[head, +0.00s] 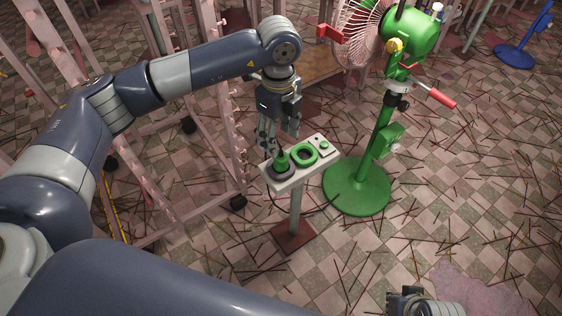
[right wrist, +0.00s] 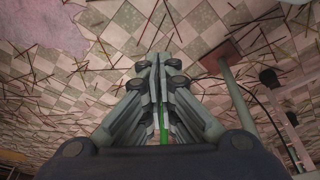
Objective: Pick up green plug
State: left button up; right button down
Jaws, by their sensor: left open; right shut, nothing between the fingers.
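The green plug (head: 282,161) stands upright in a dark round base at the left end of a small white control plate (head: 297,176) on a post. My left gripper (head: 278,143) points down just above the plug. Its fingers are apart, with nothing seen between them; whether a finger touches the plug I cannot tell. My right gripper (right wrist: 160,62) is shut and empty in the right wrist view, with its fingers together over the floor. Part of it shows at the bottom of the head view (head: 406,300).
The plate also carries a green ring (head: 304,153) and a small green button (head: 324,145). A green fan stand (head: 357,188) is close on the right. Pink racks (head: 215,130) stand on the left. Thin sticks litter the tiled floor.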

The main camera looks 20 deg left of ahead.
aim_at(281, 156)
pick_arm(q)
notch_tip(281, 156, down, 4)
jog(key=shift+r, duration=0.25)
jog(key=shift+d+f+b, duration=0.15)
jog(key=shift+f+b, duration=0.2)
jog(key=shift+f, duration=1)
jog(key=shift+d+f+b, duration=0.15)
jog(key=shift+f+b, duration=0.2)
jog(key=shift+f, duration=1)
pick_arm(e)
jog(key=v, duration=0.5)
jog(key=shift+d, duration=0.1)
pick_arm(q)
jog(key=shift+c, duration=0.6)
jog(key=c, duration=1)
